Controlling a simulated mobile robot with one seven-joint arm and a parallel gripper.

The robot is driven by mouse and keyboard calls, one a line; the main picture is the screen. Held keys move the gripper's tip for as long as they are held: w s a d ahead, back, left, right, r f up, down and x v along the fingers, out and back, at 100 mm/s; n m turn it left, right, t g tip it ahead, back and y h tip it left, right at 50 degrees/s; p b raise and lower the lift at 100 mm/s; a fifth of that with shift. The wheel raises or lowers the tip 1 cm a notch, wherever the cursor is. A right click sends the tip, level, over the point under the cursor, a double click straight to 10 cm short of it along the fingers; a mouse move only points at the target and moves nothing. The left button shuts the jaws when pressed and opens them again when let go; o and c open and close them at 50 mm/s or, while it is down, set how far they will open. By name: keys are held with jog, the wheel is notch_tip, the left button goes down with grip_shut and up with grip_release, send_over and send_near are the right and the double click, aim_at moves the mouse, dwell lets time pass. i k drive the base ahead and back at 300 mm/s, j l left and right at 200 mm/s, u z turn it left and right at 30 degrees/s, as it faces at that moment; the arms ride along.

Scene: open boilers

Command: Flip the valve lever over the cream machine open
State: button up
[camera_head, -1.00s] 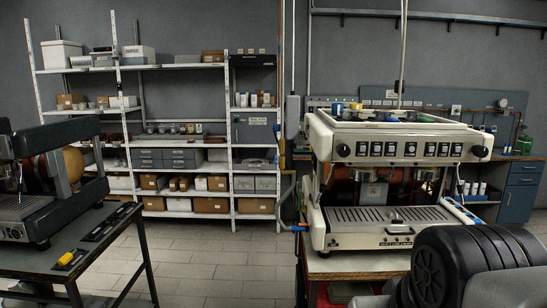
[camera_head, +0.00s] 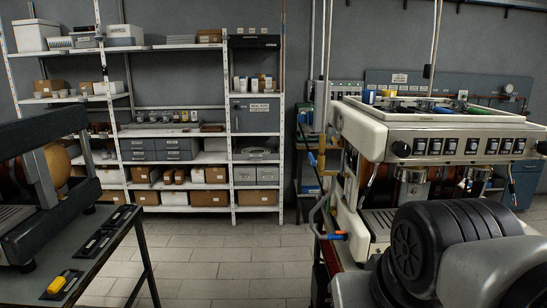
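The cream machine (camera_head: 440,135) stands at the right on a bench, with a row of dark buttons along its front. Its right end is cut off by the picture edge. Small blue (camera_head: 369,96), yellow (camera_head: 388,93) and green (camera_head: 462,95) parts show on or just behind its top. I cannot tell which part is the valve lever or how it is turned. My arm's dark and grey links cover the machine's lower front at the bottom right. My gripper is not in view.
A dark machine (camera_head: 40,190) stands on a table at the left, with a yellow-handled tool (camera_head: 62,283) near its front. A white shelving unit (camera_head: 233,130) holds boxes at the back. A pipe with a blue handle (camera_head: 333,236) sticks out left of the cream machine. Tiled floor (camera_head: 225,270) between is clear.

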aim_at(313, 162)
jog(key=i+j+z, duration=0.1)
jog(key=j, duration=0.2)
jog(key=i+j+z, duration=0.2)
jog(key=i+j, duration=0.15)
jog(key=j, duration=0.25)
jog(key=i+j+z, duration=0.1)
jog(key=j, duration=0.25)
jog(key=i+j+z, duration=0.25)
jog(key=i+j, duration=0.4)
jog(key=i, duration=0.1)
